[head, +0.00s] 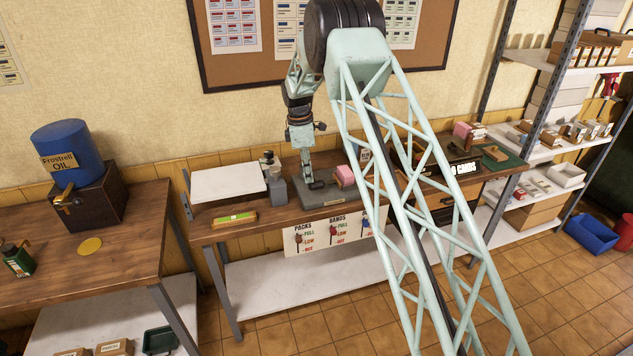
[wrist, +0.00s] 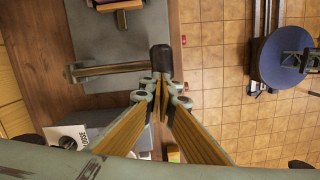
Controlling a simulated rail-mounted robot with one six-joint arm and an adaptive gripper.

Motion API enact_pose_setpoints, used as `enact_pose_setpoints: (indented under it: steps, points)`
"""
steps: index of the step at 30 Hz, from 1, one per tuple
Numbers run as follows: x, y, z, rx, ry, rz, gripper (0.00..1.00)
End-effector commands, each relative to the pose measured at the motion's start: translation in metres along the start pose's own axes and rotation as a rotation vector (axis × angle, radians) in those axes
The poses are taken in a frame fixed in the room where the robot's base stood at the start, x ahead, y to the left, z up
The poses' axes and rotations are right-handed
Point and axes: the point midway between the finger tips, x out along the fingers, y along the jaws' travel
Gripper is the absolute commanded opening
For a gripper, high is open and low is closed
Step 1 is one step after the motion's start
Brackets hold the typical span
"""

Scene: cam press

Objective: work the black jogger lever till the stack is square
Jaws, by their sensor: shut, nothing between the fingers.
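The jogger's grey base (head: 322,196) stands on the wooden bench, with a pink stack (head: 346,176) at its right. The stack is cut off at the top of the wrist view, so I cannot tell how square it is. The lever's black knob (wrist: 160,58) is at the end of a metal bar (wrist: 108,69) that runs left over the base (wrist: 108,40). My gripper (wrist: 162,88) is shut and empty, its fingertips right beside the knob; I cannot tell whether they touch it. In the head view my gripper (head: 309,180) is low over the base.
A green-and-yellow pack (head: 235,218) lies near the bench front. A sign with knobs (head: 333,231) hangs at the front edge. A card sign (head: 465,167) stands farther right.

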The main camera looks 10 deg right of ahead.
Motion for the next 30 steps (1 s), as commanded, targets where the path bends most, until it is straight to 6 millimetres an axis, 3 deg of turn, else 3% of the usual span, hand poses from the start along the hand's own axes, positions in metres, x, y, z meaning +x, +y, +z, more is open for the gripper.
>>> enact_pose_setpoints:
  steps: [18,30]
  points:
    - [-0.084,0.001,-0.001,0.000,0.001,0.002,0.00]
    - [-0.100,0.000,0.000,0.000,0.000,0.001,0.00]
